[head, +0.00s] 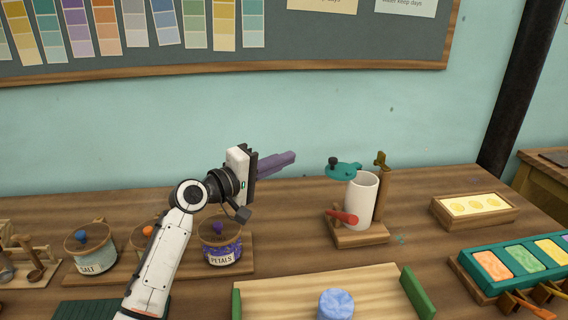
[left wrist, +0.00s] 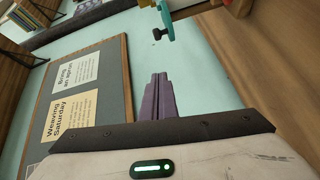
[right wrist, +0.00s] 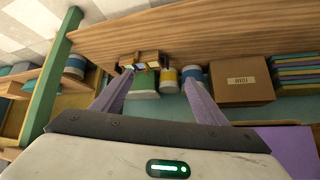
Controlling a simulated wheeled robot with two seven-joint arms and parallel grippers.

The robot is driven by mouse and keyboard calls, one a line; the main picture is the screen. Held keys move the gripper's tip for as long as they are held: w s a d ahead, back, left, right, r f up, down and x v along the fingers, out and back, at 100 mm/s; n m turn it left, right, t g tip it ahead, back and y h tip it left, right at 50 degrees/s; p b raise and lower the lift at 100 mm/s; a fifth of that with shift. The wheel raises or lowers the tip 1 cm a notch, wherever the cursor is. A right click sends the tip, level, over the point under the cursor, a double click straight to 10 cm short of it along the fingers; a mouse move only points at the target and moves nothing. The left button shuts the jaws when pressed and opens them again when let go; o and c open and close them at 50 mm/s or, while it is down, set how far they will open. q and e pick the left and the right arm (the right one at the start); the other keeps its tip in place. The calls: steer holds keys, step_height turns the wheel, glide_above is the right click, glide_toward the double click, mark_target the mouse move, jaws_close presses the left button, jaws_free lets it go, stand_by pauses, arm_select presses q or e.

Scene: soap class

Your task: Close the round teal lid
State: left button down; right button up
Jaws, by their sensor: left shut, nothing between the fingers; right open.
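The round teal lid (head: 343,171) with a dark knob stands raised and tilted above the left rim of a white cylindrical pot (head: 361,200), on a wooden stand. Part of the lid also shows at the top of the left wrist view (left wrist: 163,18). My left gripper (head: 294,157) is shut and empty, its purple fingers pointing right, to the left of the lid and apart from it. Its fingers show together in the left wrist view (left wrist: 160,78). My right gripper (right wrist: 150,82) is open and empty, facing shelves; it is not in the head view.
A red handle (head: 343,217) sticks out low at the pot's left. Labelled jars (head: 221,252) stand below my left arm. A wooden tray (head: 290,290) with a blue lump (head: 336,304) lies in front. A yellow mould (head: 475,207) is at right.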

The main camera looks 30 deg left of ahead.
arm_select(q)
steer(key=w+d+f+b, duration=0.1)
steer(key=w+d, duration=0.4)
steer(key=d, duration=0.1)
steer(key=shift+w, duration=0.2)
arm_select(e)
steer(key=shift+w+a+f, duration=0.15)
steer(key=shift+w+a, duration=0.05)
steer(key=shift+w, duration=0.45)
arm_select(q)
steer(key=shift+f, duration=0.1)
